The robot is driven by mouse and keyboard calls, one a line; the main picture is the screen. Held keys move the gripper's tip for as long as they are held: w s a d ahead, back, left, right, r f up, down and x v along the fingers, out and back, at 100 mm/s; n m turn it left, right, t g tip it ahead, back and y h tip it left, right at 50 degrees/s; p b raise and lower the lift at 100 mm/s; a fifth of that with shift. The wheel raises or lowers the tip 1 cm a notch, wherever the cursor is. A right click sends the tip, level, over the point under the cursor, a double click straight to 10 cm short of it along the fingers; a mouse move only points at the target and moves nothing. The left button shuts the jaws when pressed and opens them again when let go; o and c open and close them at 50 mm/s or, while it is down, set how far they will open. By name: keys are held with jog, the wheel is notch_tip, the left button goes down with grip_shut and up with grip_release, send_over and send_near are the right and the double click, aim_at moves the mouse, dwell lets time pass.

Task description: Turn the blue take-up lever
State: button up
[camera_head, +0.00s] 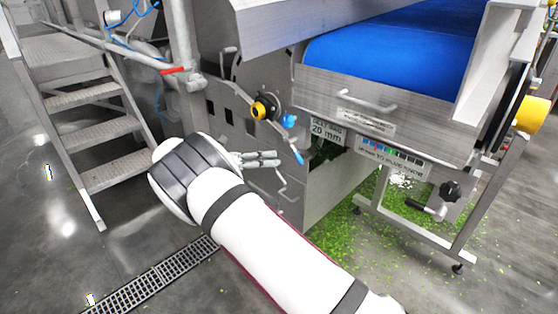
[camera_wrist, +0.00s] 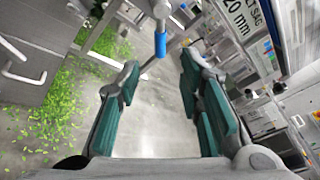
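The blue take-up lever (camera_head: 299,157) sits on the machine's side, beside the "20 mm" sign. Its blue hub (camera_head: 289,121) shows above and its blue-gripped end hangs down. In the wrist view the blue grip (camera_wrist: 160,45) hangs from a grey arm at the top centre, between the lines of my two fingers and apparently just past their tips. My gripper (camera_head: 276,158) is just left of the lever in the head view. In the wrist view my gripper (camera_wrist: 160,72) is open, with green-padded fingers wide apart and nothing held. I see no contact with the lever.
A yellow-and-black knob (camera_head: 259,109) is up and left of the lever. A red handle (camera_head: 172,70) is on a pipe near metal steps (camera_head: 107,123). The blue belt (camera_head: 390,52) is above. Green leaf scraps (camera_head: 345,222) litter the floor under the machine.

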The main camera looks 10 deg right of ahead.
aim_at(300, 160)
jog(key=shift+s+a+r, duration=0.1)
jog(key=shift+a, duration=0.45)
jog(key=c, duration=0.5)
jog(key=shift+s+d+r+n, duration=0.15)
jog(key=shift+s+r+n, duration=0.05)
jog(key=shift+n, duration=0.3)
grip_shut()
jog(key=s+d+r+n+t+y+p, duration=0.3)
jog(key=s+n+t+p, duration=0.55)
jog(key=n, duration=1.35)
jog(key=shift+g+h, duration=0.4)
jog(key=shift+g, duration=0.15)
jog(key=shift+w+a+f+b+x, duration=0.1)
jog(key=shift+f+b+x, duration=0.5)
jog(key=shift+x, duration=1.2)
jog(key=shift+w+a+f+b+x, duration=0.2)
jog(key=shift+b+x, duration=0.75)
jog(key=shift+x, duration=0.9)
jog(key=shift+w+a+f+b+x, duration=0.1)
jog(key=shift+f+b+x, duration=0.5)
jog(key=shift+x, duration=1.2)
